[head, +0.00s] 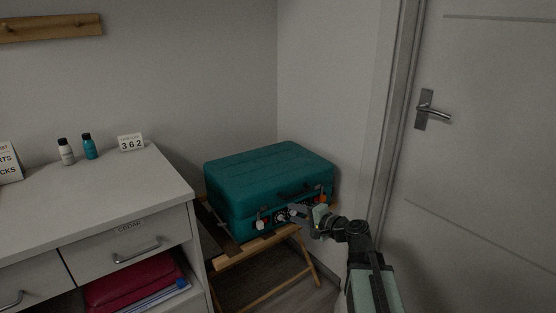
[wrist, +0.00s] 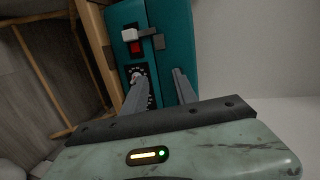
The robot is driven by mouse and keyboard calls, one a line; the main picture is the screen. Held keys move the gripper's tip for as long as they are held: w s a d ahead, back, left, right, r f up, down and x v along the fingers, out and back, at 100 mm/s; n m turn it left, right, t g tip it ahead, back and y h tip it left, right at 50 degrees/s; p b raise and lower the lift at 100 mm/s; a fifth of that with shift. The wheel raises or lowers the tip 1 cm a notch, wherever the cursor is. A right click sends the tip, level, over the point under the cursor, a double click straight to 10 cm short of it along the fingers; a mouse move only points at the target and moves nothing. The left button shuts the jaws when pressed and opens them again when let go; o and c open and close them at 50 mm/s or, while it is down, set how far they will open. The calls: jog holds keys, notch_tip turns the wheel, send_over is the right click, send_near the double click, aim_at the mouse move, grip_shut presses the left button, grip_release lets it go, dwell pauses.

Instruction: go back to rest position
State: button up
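My gripper (head: 296,212) reaches to the front face of a closed teal suitcase (head: 265,175) in the head view. In the wrist view my gripper (wrist: 160,80) has its two grey fingers apart, with nothing held between them. The left fingertip overlaps a black lock plate with a round dial (wrist: 137,74); I cannot tell whether it touches. A latch with a white tab and red part (wrist: 132,38) sits beyond the dial. Part of the suitcase front is hidden behind my gripper.
The suitcase stands on a wooden folding rack (head: 262,243). A white cabinet (head: 95,205) on the left holds two small bottles and a number block (head: 130,142). A red folder (head: 130,286) lies in its lower cubby. A closed door (head: 480,130) is on the right.

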jog(key=s+a+f+n+g+h, duration=0.3)
jog(key=s+a+f+n+g, duration=0.4)
jog(key=s+f, duration=0.45)
jog(key=s+d+f+n+g+h, duration=0.3)
jog(key=s+d+f+g+h, duration=0.25)
jog(key=s+d, duration=0.35)
notch_tip(320, 180, up, 33)
jog(key=d+p, duration=0.1)
jog(key=p, duration=3.2)
jog(key=shift+w+f+h+p, duration=0.15)
jog(key=shift+w+h+p, duration=0.2)
jog(key=shift+w, duration=0.1)
jog(key=shift+d, duration=0.1)
